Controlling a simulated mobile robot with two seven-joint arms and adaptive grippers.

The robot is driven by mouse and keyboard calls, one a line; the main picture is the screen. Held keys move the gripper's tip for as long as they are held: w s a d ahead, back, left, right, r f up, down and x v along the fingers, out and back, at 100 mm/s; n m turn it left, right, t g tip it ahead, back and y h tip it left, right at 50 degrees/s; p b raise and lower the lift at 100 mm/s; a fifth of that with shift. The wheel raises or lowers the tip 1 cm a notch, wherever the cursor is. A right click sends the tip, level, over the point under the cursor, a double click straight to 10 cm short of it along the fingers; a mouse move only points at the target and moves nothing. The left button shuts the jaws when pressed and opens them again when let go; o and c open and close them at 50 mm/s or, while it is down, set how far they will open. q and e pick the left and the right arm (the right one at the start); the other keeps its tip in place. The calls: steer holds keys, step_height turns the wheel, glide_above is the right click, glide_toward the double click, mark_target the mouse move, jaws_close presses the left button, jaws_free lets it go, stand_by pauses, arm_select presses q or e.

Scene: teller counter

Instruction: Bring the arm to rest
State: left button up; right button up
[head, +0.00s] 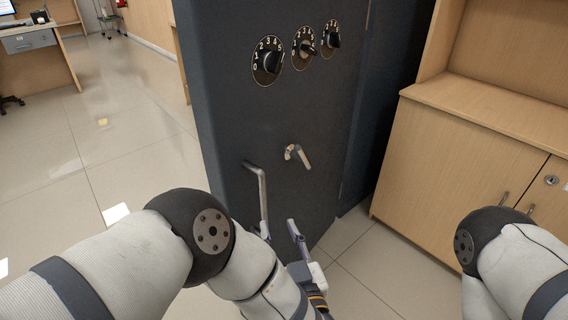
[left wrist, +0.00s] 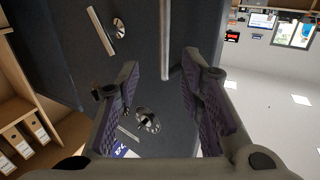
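My left gripper (head: 282,235) is low in front of a dark grey safe door (head: 230,125), near the lower end of its long metal pull bar (head: 263,195). In the left wrist view the two fingers (left wrist: 160,62) are spread wide with nothing held between them. The pull bar (left wrist: 164,40) shows in the gap beyond the fingertips, with space on both sides; I cannot tell the exact distance. My left arm (head: 130,255) reaches in from the left, bent at a black joint. My right arm (head: 520,262) shows at the lower right; its gripper is out of view.
The door carries three numbered dials (head: 267,62) and a short lever (head: 298,156). A wooden cabinet (head: 460,150) stands to the right. Tiled floor (head: 110,130) is open at left, with a desk (head: 40,55) far back. The left wrist view shows shelved binders (left wrist: 18,140).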

arm_select(q)
steer(key=s+a+f+m+g+h+p, duration=0.5)
steer(key=s+a+f+g, duration=0.55)
steer(key=s+f, duration=0.45)
steer(key=s+a+r+g, duration=0.1)
steer(key=s+a+g, duration=0.2)
steer(key=s, duration=0.6)
steer(key=s+a+r+n+g, duration=0.1)
steer(key=s+a+r+g, duration=0.1)
steer(key=s, duration=0.7)
steer(key=s+a+r+g, duration=0.2)
steer(key=s+a+g, duration=0.2)
steer(key=s, duration=0.4)
steer(key=shift+s+a+n+h, duration=0.3)
steer(key=shift+s+a+n, duration=0.1)
steer(key=shift+a, duration=0.2)
arm_select(e)
steer(key=w+r+t, duration=0.2)
steer(key=w+r, duration=0.3)
steer(key=r, duration=0.1)
steer(key=shift+w, duration=0.4)
arm_select(q)
steer(key=shift+w, duration=0.1)
arm_select(e)
steer(key=shift+r, duration=0.1)
